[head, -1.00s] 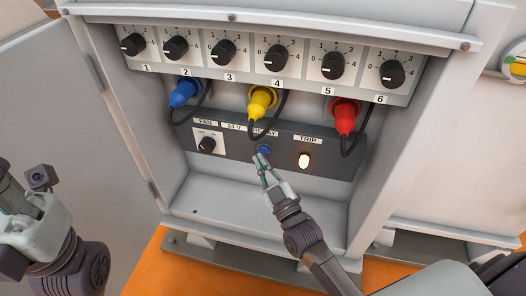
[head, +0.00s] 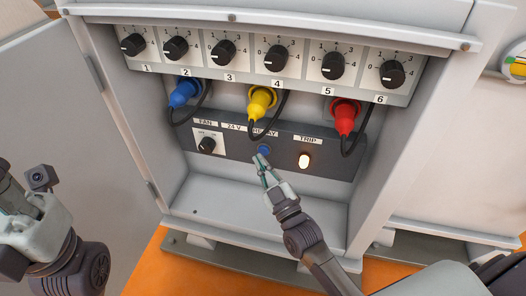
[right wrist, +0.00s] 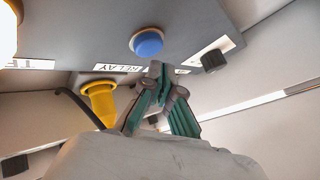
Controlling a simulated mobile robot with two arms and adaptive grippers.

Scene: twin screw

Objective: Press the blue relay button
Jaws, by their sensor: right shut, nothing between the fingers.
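The blue relay button (head: 264,149) sits on the dark lower panel (head: 235,146), under the RELAY label. It also shows in the right wrist view (right wrist: 147,42) as a round blue cap in a light ring. My right gripper (head: 259,160) is shut and empty, with its tips just below the button. In the right wrist view the closed fingertips (right wrist: 156,70) are close to the button; I cannot tell whether they touch it. My left gripper is at the left edge of the head view, only partly in frame, and its fingertips are not visible.
A black FAN knob (head: 207,145) is left of the button and a lit TRIP lamp (head: 304,160) right of it. Blue (head: 183,93), yellow (head: 261,101) and red (head: 344,115) plugs with black cables hang above. The open cabinet door (head: 80,120) stands at left.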

